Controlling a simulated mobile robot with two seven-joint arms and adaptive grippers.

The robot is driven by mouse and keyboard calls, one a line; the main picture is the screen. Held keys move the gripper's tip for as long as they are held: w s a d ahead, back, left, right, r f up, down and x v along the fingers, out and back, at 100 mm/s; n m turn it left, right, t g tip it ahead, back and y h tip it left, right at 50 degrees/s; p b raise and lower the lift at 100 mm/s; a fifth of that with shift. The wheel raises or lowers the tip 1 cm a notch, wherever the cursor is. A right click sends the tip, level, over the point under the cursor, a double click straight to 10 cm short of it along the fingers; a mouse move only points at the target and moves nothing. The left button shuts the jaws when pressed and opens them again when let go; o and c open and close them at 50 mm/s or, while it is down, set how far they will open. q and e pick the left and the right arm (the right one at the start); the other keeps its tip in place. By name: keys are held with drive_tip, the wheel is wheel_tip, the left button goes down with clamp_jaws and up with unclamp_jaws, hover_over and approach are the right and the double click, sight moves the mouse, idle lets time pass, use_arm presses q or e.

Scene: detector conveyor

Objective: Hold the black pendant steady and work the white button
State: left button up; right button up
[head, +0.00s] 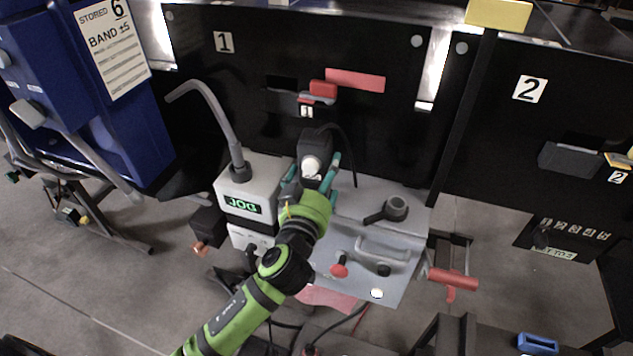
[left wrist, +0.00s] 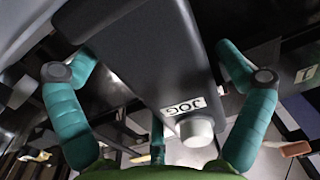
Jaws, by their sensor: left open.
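The black pendant (head: 316,141) hangs in front of the black panel numbered 1, with a dark cable arching from its top. Its round white button (head: 311,166) faces my left gripper. In the left wrist view the pendant (left wrist: 140,55) fills the upper middle, with an upside-down JOG label and the white button (left wrist: 197,130) at its lower end. My left gripper (head: 313,170) is open, its teal fingers on either side of the pendant. In the left wrist view gaps show between the fingers (left wrist: 155,62) and the pendant. My right gripper is not in view.
A grey box with a green JOG display (head: 243,206) and a bent grey pipe stands left of my arm. A grey console with a red knob (head: 339,270) and a handle (head: 384,249) lies right of it. A red bar (head: 453,279) sticks out at its right.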

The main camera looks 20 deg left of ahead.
use_arm(q)
drive_tip(key=shift+w, duration=0.25)
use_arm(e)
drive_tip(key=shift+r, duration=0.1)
use_arm(q)
drive_tip(key=c, duration=1.4)
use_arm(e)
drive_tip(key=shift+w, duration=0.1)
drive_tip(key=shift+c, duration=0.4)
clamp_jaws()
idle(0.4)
